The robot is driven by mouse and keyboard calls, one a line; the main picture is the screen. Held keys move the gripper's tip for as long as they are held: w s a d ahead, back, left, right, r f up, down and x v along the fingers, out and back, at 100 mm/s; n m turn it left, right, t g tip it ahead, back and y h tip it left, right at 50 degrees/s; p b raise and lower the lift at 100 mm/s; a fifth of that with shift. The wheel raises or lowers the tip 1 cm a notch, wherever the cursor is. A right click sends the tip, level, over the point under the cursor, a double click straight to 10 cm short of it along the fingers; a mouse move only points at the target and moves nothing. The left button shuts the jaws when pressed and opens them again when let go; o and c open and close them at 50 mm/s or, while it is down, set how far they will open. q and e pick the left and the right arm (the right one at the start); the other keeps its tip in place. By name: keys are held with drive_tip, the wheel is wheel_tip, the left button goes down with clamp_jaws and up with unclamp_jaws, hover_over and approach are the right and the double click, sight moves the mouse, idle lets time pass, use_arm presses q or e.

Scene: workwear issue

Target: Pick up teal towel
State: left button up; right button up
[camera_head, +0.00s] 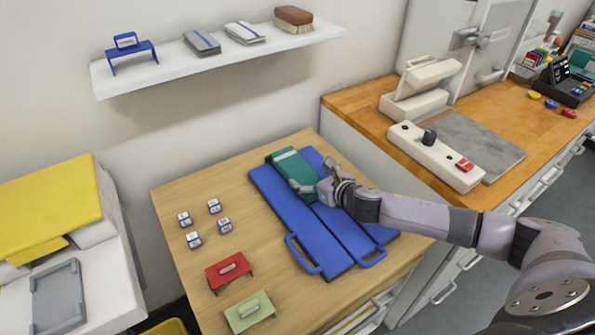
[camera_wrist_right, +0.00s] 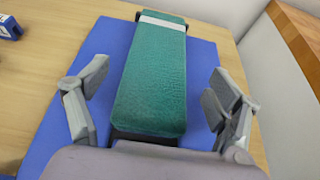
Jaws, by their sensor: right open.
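The teal towel (camera_head: 292,166) is a folded block with a pale band near its far end. It lies on a blue folding board (camera_head: 319,229) on the wooden table. In the right wrist view the towel (camera_wrist_right: 154,80) runs away from me between the two fingers. My right gripper (camera_head: 312,191) is at the near end of the towel. It is open, with a finger on each side (camera_wrist_right: 156,98) and a gap to the towel on both sides. Some dark edge shows under the towel. My left gripper is not in view.
Several small white-and-blue blocks (camera_head: 194,240), a red handled piece (camera_head: 229,269) and a green handled piece (camera_head: 249,310) stand on the table's left side. A wall shelf (camera_head: 160,76) hangs behind. A wooden counter (camera_head: 363,106) with a white press (camera_head: 432,158) is at the right.

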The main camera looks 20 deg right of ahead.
sight(300, 171)
drive_tip(key=shift+f+x, duration=0.1)
drive_tip(key=shift+x, duration=1.35)
drive_tip(key=shift+f+x, duration=0.15)
drive_tip(key=shift+x, duration=1.3)
drive_tip(key=shift+s, duration=0.15)
drive_tip(key=shift+c, duration=0.5)
drive_tip(key=c, duration=1.1)
drive_tip(key=shift+r, duration=0.1)
drive_tip(key=shift+c, duration=0.2)
